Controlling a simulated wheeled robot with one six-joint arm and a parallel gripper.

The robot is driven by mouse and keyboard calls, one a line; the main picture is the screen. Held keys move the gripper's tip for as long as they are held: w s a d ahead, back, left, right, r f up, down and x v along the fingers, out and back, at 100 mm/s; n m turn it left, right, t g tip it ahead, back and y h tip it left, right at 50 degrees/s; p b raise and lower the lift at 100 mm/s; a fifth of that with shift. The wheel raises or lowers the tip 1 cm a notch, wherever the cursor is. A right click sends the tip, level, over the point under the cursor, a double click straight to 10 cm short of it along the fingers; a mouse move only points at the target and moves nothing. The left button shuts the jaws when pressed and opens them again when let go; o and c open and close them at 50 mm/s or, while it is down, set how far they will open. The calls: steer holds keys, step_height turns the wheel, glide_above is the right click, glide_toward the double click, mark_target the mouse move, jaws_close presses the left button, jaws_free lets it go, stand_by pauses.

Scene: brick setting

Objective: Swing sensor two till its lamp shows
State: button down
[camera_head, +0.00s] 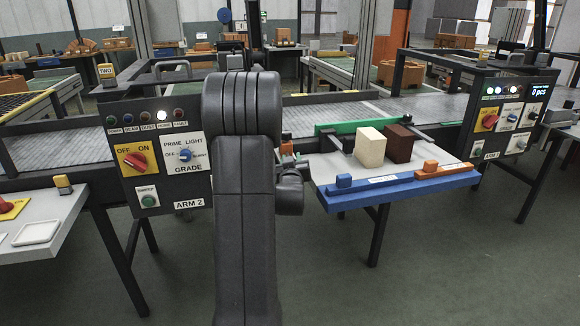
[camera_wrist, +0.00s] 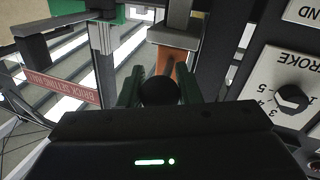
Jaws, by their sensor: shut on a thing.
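In the wrist view my gripper (camera_wrist: 160,88) is shut on a dark round knob (camera_wrist: 158,91), between its two dark green fingers. An orange-brown part (camera_wrist: 172,66) stands just beyond the knob; I cannot tell if they are joined or if this is sensor two. In the head view my arm hides the gripper, and a small orange part (camera_head: 287,148) shows at its right edge. A sign reading TWO (camera_head: 105,71) stands on the left frame. On the ARM 2 panel (camera_head: 165,190) the white HOME lamp (camera_head: 162,117) is lit. No sensor lamp can be made out.
A STROKE dial panel (camera_wrist: 265,85) is close on the right in the wrist view, a red-labelled bar (camera_wrist: 62,86) on the left. A blue-edged table (camera_head: 400,187) holds a cream block (camera_head: 370,147) and a brown block (camera_head: 398,144). The floor in front is clear.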

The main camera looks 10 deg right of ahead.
steer(key=c, duration=1.1)
jaws_free()
steer(key=shift+o, duration=0.2)
steer(key=v, duration=1.3)
steer(key=shift+s+a+b, duration=0.15)
steer(key=shift+s+b, duration=0.25)
steer(key=shift+b, duration=0.05)
steer(key=p+x, duration=0.1)
steer(key=x, duration=1.3)
steer(key=shift+s, duration=0.1)
